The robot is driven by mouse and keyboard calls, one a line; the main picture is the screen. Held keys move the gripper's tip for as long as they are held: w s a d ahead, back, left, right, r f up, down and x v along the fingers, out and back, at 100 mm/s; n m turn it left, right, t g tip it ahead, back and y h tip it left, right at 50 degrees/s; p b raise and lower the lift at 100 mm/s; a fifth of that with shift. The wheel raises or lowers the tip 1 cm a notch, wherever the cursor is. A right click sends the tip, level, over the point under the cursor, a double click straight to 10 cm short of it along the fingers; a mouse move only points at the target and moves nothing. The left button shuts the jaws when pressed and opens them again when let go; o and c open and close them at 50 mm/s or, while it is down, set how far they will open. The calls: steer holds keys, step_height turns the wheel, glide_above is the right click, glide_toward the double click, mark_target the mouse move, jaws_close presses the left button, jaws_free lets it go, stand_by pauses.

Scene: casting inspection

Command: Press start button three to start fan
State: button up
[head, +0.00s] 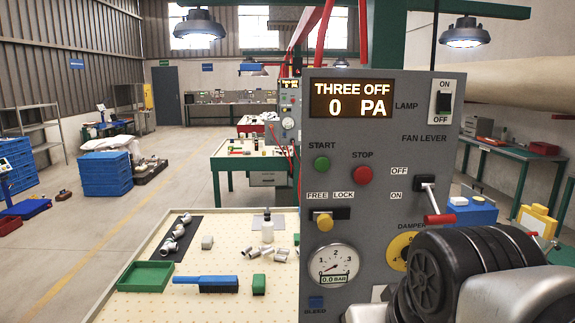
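The grey control panel (385,130) stands at right, close in front of me. Its display (351,100) reads "THREE OFF" and "0 PA". The green start button (321,163), under the word START, is in plain view with nothing in front of it. The red stop button (363,175) is just to its right. Black and grey links of my arm fill the bottom right corner and hide the lower right of the panel. I cannot make out my gripper or its fingertips there.
The panel also carries the red-handled fan lever (438,217), yellow free/lock knob (323,220), pressure gauge (331,266), damper dial (400,249) and lamp switch (443,102). A perforated table (215,250) holds a green tray (146,276), brush and metal fittings. Open floor lies left.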

jaws_close()
stand_by(1.4)
